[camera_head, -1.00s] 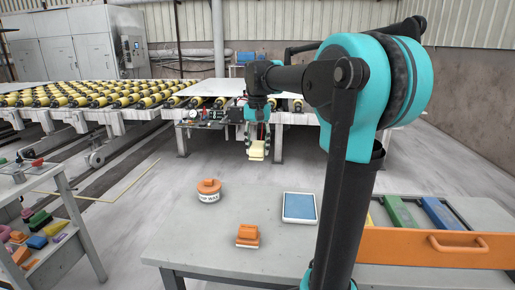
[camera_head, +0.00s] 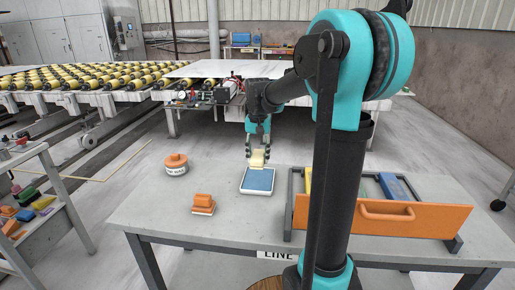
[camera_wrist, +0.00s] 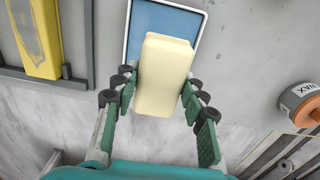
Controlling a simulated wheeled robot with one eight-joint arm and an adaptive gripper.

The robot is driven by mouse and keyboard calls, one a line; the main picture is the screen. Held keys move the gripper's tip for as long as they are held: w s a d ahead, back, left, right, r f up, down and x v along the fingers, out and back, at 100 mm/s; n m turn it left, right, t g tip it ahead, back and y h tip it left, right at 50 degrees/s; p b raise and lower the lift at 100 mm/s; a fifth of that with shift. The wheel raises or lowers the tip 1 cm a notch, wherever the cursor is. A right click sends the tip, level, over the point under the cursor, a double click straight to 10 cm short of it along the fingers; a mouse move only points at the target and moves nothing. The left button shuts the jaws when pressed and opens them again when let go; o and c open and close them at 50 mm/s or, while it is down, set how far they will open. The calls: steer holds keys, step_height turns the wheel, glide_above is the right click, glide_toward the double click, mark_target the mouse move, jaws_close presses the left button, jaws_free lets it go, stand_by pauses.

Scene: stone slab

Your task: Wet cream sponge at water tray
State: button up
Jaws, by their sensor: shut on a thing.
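The cream sponge (camera_head: 258,158) is a pale block held upright between the fingers of my gripper (camera_head: 257,150). It also shows in the wrist view (camera_wrist: 164,75), with green finger pads of my gripper (camera_wrist: 160,100) on both sides of it. The water tray (camera_head: 257,181) is a shallow white-rimmed tray with a blue inside on the grey table. It also shows in the wrist view (camera_wrist: 168,18), partly hidden behind the sponge. In the head view the sponge is at the tray's far edge; I cannot tell whether it touches the tray.
An orange-lidded wax tub (camera_head: 176,166) and an orange block with a pale base (camera_head: 203,204) stand left of the tray on the table (camera_head: 150,213). An orange-fronted drawer (camera_head: 400,220) with coloured bars stands to the right. A side cart (camera_head: 52,215) is at far left.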

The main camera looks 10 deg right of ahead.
mark_target(258, 179)
steer(key=shift+d+f, duration=0.1)
steer(key=shift+f, duration=2.9)
steer(key=shift+f, duration=0.55)
steer(key=shift+r, duration=3.5)
